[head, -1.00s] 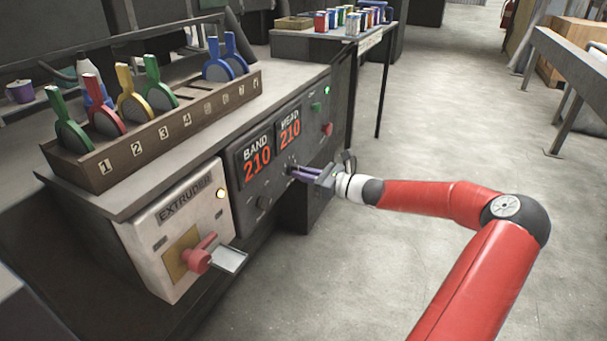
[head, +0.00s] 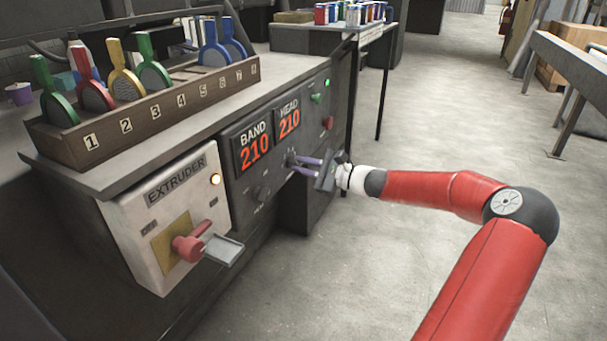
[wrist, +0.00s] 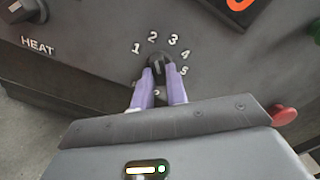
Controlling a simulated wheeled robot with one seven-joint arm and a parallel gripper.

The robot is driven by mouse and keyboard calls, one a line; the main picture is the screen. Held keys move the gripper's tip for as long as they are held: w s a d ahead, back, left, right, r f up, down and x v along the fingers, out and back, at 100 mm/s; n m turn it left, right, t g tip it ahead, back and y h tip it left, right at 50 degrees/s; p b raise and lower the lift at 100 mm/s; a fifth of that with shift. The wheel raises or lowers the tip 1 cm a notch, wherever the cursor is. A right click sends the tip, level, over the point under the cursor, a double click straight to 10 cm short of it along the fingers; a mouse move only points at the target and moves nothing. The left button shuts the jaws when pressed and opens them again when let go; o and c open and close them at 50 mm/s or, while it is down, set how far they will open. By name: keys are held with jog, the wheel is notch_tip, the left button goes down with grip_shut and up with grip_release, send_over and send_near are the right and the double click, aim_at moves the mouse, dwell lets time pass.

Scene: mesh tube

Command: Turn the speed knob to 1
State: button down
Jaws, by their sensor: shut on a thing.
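The speed knob (wrist: 158,66) is a small black knob on the dark control panel, with the numbers 1 to 5 in an arc around it. My gripper (wrist: 159,78) has its two purple fingers on either side of the knob and is shut on it. The knob's pointer seems to face up, near 2 and 3, but it is too small to read exactly. In the head view, my gripper (head: 298,164) reaches the panel from the right, below the HEAD display. The fingers hide most of the knob there.
A HEAT knob (wrist: 26,10) is to the left in the wrist view. A red button (wrist: 284,115) is at right. The extruder box (head: 150,215) with a red lever (head: 188,246) stands left of the panel. A rack of coloured paddles (head: 165,125) sits above.

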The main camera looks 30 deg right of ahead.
jog(key=n+b, duration=0.7)
jog(key=b, duration=0.1)
jog(key=shift+n+b, duration=0.3)
jog(key=shift+n, duration=0.1)
dwell(0.3)
jog(key=c, duration=1.4)
grip_release()
jog(key=shift+d+r, duration=0.1)
jog(key=v, duration=0.7)
jog(key=shift+s+d+p, duration=0.15)
jog(key=shift+s+p, duration=0.15)
jog(key=shift+p, duration=0.05)
